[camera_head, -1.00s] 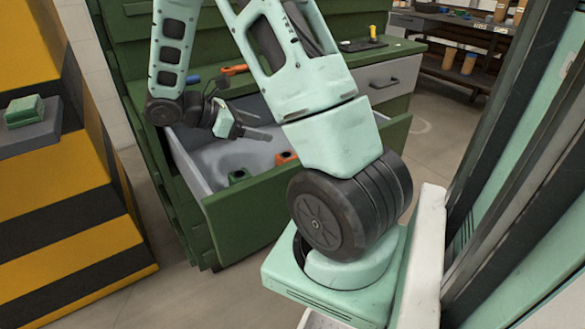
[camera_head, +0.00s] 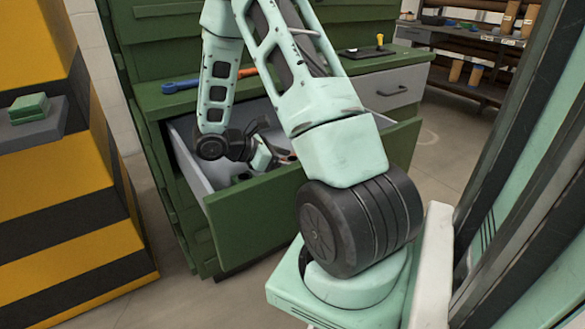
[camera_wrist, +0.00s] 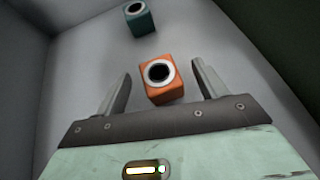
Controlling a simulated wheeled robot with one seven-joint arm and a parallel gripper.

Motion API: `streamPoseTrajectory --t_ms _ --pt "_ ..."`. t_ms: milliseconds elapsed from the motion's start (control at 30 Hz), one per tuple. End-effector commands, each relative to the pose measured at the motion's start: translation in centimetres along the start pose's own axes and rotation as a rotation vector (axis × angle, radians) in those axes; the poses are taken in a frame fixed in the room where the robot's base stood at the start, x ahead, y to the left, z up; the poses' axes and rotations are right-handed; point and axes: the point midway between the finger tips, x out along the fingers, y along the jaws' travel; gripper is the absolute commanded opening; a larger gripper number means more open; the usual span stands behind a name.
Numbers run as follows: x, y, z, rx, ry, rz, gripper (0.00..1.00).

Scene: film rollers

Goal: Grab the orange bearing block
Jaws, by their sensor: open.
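The orange bearing block (camera_wrist: 162,79) lies in the open drawer, with a dark round bore in a pale ring facing the wrist camera. My gripper (camera_wrist: 163,80) is open, with one finger to the left of the block and one to the right. Gaps show between the block and both fingers. In the head view my gripper (camera_head: 280,158) is down inside the green drawer (camera_head: 255,220). The orange block is hard to make out there, behind the gripper and the drawer front.
A green bearing block (camera_wrist: 139,18) sits beyond the orange one in the drawer. Drawer walls stand close around my gripper. A blue wrench (camera_head: 190,84) and an orange-handled tool (camera_head: 247,72) lie on the bench top. A yellow-and-black striped stand (camera_head: 75,200) is at the left.

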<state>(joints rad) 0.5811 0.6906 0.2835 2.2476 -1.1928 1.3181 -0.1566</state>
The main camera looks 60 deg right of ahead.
Motion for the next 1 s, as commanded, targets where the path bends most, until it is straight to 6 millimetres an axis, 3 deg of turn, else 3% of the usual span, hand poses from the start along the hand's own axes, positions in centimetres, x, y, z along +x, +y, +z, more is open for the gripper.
streamPoseTrajectory --t_ms 267,500,833,1000 --pt "0.3 0.0 0.0 0.000 0.000 0.001 0.71" --pt "0.3 0.0 0.0 0.000 0.000 0.001 0.04" --pt "0.1 0.0 0.3 0.001 -0.001 0.002 0.04" --pt "-1.1 0.1 2.5 0.005 -0.001 0.003 0.04"
